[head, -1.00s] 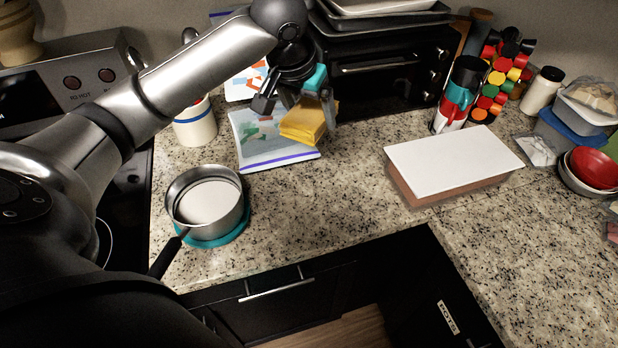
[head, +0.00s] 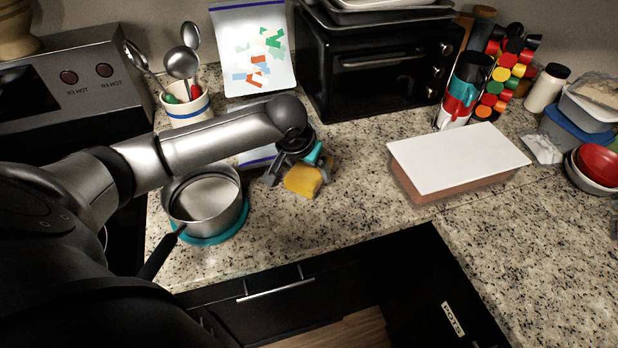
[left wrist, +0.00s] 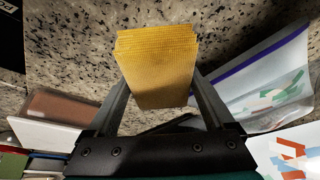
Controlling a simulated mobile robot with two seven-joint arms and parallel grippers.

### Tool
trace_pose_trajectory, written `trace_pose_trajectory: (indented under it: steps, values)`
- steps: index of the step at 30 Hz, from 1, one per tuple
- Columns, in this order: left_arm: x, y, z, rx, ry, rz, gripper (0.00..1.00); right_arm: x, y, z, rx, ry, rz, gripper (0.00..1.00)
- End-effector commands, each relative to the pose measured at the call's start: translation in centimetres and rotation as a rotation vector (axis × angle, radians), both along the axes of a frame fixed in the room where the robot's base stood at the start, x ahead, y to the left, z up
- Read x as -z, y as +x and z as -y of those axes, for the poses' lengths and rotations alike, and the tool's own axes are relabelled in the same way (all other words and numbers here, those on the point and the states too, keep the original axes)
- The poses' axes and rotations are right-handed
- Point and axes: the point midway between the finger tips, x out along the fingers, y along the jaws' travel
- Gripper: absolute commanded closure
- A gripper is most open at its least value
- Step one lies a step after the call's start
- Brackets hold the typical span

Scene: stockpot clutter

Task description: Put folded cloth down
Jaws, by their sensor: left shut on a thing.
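The folded cloth (head: 302,180) is a yellow, layered block. My left gripper (head: 298,172) is shut on it near the counter, to the right of the steel pot. In the left wrist view the cloth (left wrist: 157,62) sits between the two fingers (left wrist: 160,105), with speckled granite behind it. I cannot tell whether the cloth touches the counter (head: 330,240). My right gripper is not in view.
A steel pot (head: 205,200) on a teal mat stands left of the cloth. A white-topped box (head: 458,158) lies to the right. A plastic bag (left wrist: 265,80) lies beside the gripper. Granite in front of the cloth is clear.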

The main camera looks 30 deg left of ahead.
Motion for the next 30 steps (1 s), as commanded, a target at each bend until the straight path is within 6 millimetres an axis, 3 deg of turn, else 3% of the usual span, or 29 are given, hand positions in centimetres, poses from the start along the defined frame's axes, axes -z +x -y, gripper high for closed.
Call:
trace_pose_trajectory:
  steps: [5, 17, 18, 21, 30]
  values:
    - [2.9, 0.0, 0.0, -0.001, 0.000, -0.002, 0.65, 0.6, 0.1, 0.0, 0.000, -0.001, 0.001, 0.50]
    - [3.3, 0.0, 0.0, -0.001, -0.001, -0.002, 0.65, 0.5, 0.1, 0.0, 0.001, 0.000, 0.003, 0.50]
    - [3.3, 0.0, 0.0, -0.001, -0.001, -0.002, 0.11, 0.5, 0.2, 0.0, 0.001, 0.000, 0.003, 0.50]
    - [3.3, -0.1, 0.0, 0.000, 0.000, -0.002, 0.00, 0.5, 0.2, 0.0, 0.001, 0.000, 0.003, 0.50]
    - [3.2, -0.1, 0.1, 0.002, -0.003, -0.002, 0.00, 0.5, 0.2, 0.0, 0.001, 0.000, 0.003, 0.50]
